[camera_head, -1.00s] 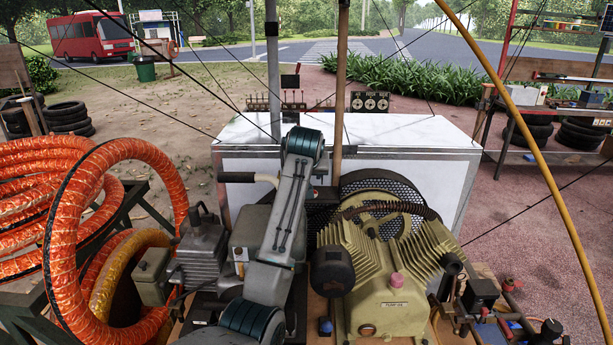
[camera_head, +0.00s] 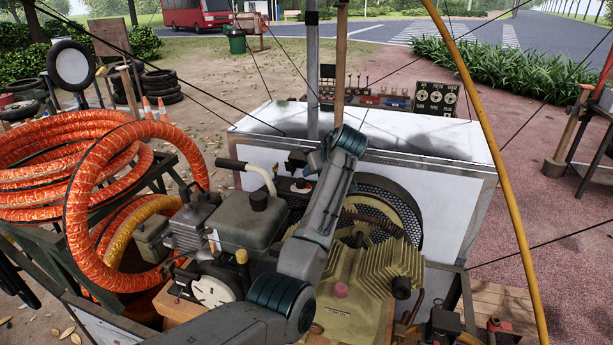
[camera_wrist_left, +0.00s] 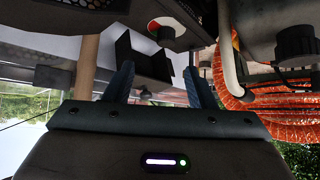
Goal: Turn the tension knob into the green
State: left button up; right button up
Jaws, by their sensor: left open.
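A dial with red, white and a little green, with a dark knob in its middle, shows in the left wrist view; I take it as the tension knob (camera_wrist_left: 166,34). My right gripper is not in view.
The grey engine (camera_head: 250,222) with a black cap and pale handle stands left of my arm. The finned compressor pump (camera_head: 362,290) and mesh-guarded wheel (camera_head: 385,215) are right of it. Orange hose coils (camera_head: 75,235) lie left. A yellow hose (camera_head: 485,135) and thin cables cross the right.

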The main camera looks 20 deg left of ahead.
aim_at(301, 180)
pick_arm(q)
jog(key=a, duration=0.1)
jog(key=w+a+f+p, duration=0.1)
jog(key=a+f, duration=0.1)
jog(key=shift+w+a+f+p, duration=0.2)
jog(key=shift+w+a+p, duration=0.05)
jog(key=shift+w+p, duration=0.05)
jog(key=x, duration=0.2)
jog(key=p+x, duration=0.1)
jog(key=x, duration=0.2)
jog(key=shift+w+d+f, duration=0.15)
jog(key=shift+w+f, duration=0.15)
jog(key=shift+f, duration=0.1)
jog(key=shift+w+a+f, duration=0.2)
jog(key=shift+a+f, duration=0.15)
jog(key=shift+f, duration=0.05)
jog(key=shift+w+f+p, duration=0.1)
jog(key=shift+p, duration=0.2)
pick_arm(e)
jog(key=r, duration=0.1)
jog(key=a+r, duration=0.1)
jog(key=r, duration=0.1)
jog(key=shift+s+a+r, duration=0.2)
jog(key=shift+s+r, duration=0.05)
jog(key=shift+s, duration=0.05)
